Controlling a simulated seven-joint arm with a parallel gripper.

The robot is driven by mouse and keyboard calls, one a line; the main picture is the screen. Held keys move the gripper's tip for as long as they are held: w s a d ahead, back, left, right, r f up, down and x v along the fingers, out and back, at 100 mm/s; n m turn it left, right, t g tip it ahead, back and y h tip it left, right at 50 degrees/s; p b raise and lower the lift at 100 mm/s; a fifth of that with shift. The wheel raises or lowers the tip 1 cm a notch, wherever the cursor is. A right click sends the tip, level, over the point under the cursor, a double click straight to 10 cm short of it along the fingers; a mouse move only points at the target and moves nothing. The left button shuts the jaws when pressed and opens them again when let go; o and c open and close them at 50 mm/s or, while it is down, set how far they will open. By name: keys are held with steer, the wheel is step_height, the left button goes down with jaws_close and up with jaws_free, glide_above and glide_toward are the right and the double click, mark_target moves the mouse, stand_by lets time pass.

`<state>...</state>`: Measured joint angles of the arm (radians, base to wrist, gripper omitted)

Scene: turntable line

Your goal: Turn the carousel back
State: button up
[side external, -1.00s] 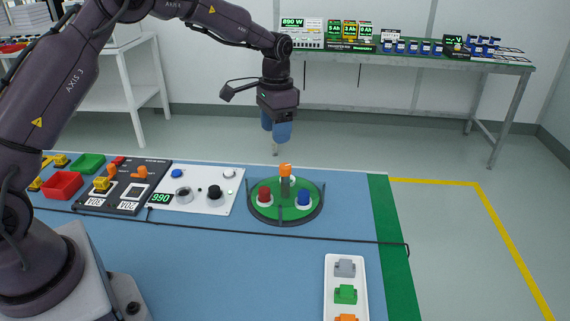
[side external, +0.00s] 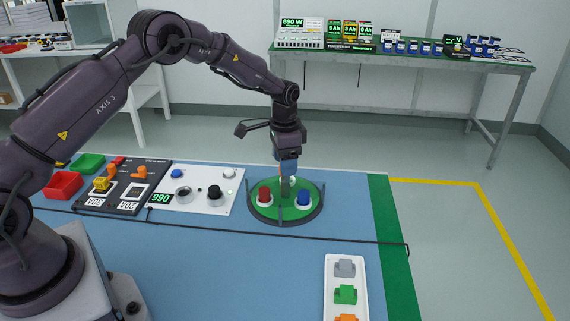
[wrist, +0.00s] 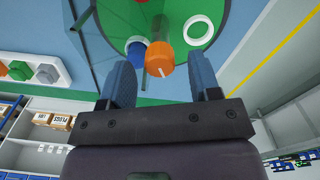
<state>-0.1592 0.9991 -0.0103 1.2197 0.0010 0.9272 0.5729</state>
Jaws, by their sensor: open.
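The carousel (side external: 275,213) is a round green disc in a dark ring on the blue bench. It carries a red piece (side external: 264,195) and a blue piece (side external: 304,198), with a white piece (side external: 292,181) at the back. Its orange-topped post (wrist: 160,61) shows in the wrist view between the two blue fingers, with gaps on both sides. In the side view my gripper (side external: 288,178) points down over the post and hides its orange top. My gripper is open and holds nothing. Whether the fingers reach below the post's top is unclear.
A black cable (side external: 350,238) crosses the bench in front. A white tray (side external: 332,285) with grey, green and orange parts lies at the front right.

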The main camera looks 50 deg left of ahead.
steer(key=shift+f, duration=0.6)
jaws_close()
